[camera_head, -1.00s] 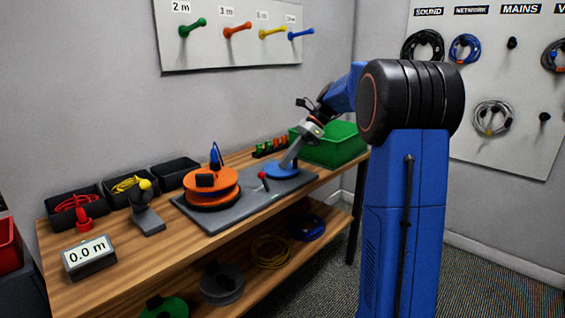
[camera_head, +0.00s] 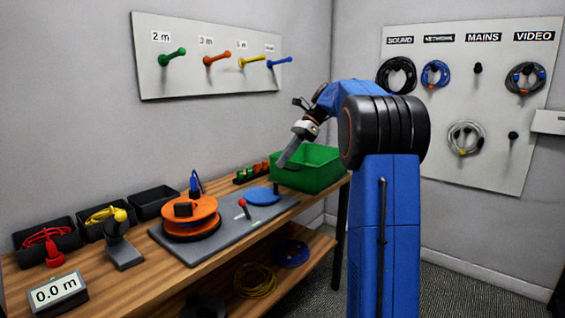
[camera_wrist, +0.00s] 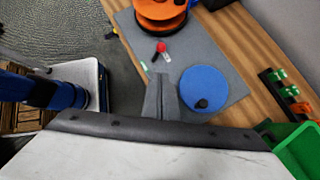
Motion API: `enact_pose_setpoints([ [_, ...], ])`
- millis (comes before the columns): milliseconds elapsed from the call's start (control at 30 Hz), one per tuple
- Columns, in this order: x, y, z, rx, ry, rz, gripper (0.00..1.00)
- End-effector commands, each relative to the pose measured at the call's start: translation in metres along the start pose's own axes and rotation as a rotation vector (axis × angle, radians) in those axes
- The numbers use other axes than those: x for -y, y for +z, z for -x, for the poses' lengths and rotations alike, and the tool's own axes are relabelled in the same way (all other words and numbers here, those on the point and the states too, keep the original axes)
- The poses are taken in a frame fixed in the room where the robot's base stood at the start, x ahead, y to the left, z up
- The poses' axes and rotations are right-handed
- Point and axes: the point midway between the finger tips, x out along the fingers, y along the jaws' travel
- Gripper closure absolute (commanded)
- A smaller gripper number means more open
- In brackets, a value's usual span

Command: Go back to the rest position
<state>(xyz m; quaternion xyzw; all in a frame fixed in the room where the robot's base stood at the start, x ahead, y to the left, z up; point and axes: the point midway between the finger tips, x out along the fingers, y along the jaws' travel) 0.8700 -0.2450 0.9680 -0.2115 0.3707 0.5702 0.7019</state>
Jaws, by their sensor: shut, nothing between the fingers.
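My gripper (camera_head: 288,158) is raised above the right end of the workbench, in front of the green bin. Its fingers are together and hold nothing. In the wrist view the closed fingers (camera_wrist: 161,98) point down over the grey board, left of the blue disc. The blue disc (camera_head: 262,196) lies flat on the grey board (camera_head: 236,220), apart from my gripper. My blue arm rises at the right of the head view.
The green bin (camera_head: 318,172) stands at the bench's right end. An orange reel (camera_head: 190,217), black trays of cable and a 0.0 m display (camera_head: 58,292) occupy the bench. Wall pegs (camera_head: 172,57) and hanging cable coils (camera_head: 397,76) are behind. Carpet (camera_head: 450,285) at right is clear.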

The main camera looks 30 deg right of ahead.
Motion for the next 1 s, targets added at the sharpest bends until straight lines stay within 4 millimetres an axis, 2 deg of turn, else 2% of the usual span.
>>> enact_pose_setpoints([
  [300, -0.001, 0.001, -0.001, -0.002, 0.000, 0.003, 1.00],
  [467, -0.017, 0.009, -0.010, -0.031, -0.010, 0.062, 1.00],
  [700, -0.076, 0.029, -0.045, -0.143, -0.033, 0.291, 1.00],
  [1000, -0.155, 0.031, -0.091, -0.300, -0.038, 0.618, 1.00],
])
